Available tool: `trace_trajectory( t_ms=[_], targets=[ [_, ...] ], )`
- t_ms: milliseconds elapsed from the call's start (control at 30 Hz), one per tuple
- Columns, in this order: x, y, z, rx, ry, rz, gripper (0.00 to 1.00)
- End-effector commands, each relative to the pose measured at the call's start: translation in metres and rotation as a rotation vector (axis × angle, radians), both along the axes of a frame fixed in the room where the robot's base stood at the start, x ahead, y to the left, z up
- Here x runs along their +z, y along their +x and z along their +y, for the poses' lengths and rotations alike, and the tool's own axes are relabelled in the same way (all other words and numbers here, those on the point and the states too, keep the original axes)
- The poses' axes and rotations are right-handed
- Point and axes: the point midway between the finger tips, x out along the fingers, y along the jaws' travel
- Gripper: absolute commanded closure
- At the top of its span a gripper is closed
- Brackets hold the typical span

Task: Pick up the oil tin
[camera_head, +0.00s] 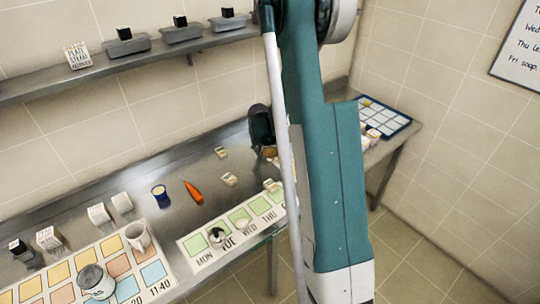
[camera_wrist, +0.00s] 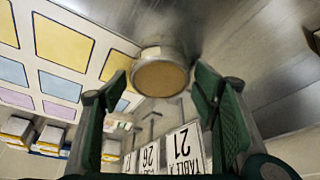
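My gripper (camera_wrist: 160,90) is open in the wrist view, its two green fingers wide apart with nothing between the pads. A round container with a metallic rim and a tan top (camera_wrist: 160,74) shows just beyond and between the fingertips; no label on it can be read. In the head view a small blue tin with a yellowish top (camera_head: 160,196) stands upright on the steel counter (camera_head: 185,165), left of the carrot. I cannot tell for sure which container is the oil tin. My arm hides part of the counter in the head view.
An orange carrot (camera_head: 193,192), a white mug (camera_head: 138,236), a weekday strip (camera_head: 192,244) and a coloured grid (camera_head: 62,273) lie on the counter. A dark object (camera_head: 261,125) stands beside my arm. A shelf (camera_head: 105,62) runs above. Number cards (camera_wrist: 184,145) show in the wrist view.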

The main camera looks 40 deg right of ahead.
Motion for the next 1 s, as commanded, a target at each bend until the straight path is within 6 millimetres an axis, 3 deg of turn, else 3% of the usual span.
trace_trajectory(
  t_ms=[33,167,667,1000],
  targets=[
    [0.000,0.000,0.000,0.000,0.000,0.000,0.48],
    [0.000,0.000,0.000,0.000,0.000,0.000,0.66],
    [0.006,0.000,0.000,0.000,0.000,0.000,0.66],
    [0.040,0.000,0.000,0.000,0.000,0.000,0.66]
  ],
)
